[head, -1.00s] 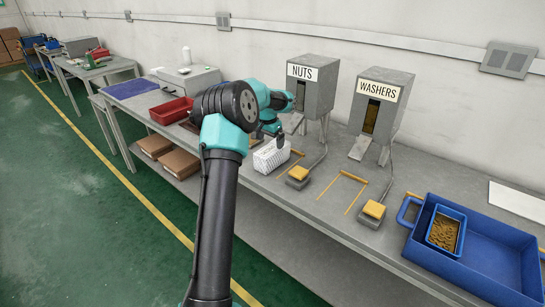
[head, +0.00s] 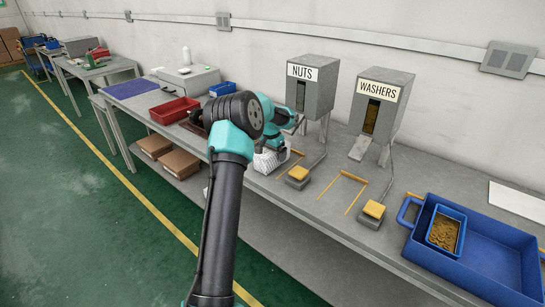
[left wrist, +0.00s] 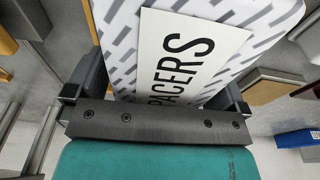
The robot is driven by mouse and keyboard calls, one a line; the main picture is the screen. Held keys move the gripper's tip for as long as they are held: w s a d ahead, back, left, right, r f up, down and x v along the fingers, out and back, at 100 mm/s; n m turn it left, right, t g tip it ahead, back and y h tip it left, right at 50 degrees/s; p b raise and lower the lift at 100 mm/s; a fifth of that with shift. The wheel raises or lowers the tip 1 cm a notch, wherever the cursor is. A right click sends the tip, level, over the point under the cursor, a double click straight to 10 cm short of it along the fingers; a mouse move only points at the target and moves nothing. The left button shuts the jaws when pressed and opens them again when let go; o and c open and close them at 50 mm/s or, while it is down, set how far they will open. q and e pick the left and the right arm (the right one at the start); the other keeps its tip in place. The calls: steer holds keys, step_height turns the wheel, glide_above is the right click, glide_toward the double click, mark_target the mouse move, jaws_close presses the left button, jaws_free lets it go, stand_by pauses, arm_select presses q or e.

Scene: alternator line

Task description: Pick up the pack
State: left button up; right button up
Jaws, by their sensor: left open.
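The pack (head: 264,163) is a white box with grey dashes, on the bench in front of the nuts dispenser, partly hidden by my left arm. In the left wrist view the pack (left wrist: 122,25) fills the upper middle, with a label on which "PACERS" can be read. My left gripper (head: 274,149) is over the pack and open. In the left wrist view its fingers stand on either side of the pack; whether they touch it I cannot tell. My right gripper is not in view.
The nuts dispenser (head: 318,82) and washers dispenser (head: 392,95) stand behind, with yellow-topped pedals (head: 298,174) in front. A red bin (head: 174,109) is to the left. A blue tray (head: 495,262) holding a small blue bin is at the right.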

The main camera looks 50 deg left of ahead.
arm_select(q)
steer(key=shift+f, duration=0.15)
stand_by(0.3)
steer(key=c, duration=1.6)
steer(key=shift+c, duration=0.4)
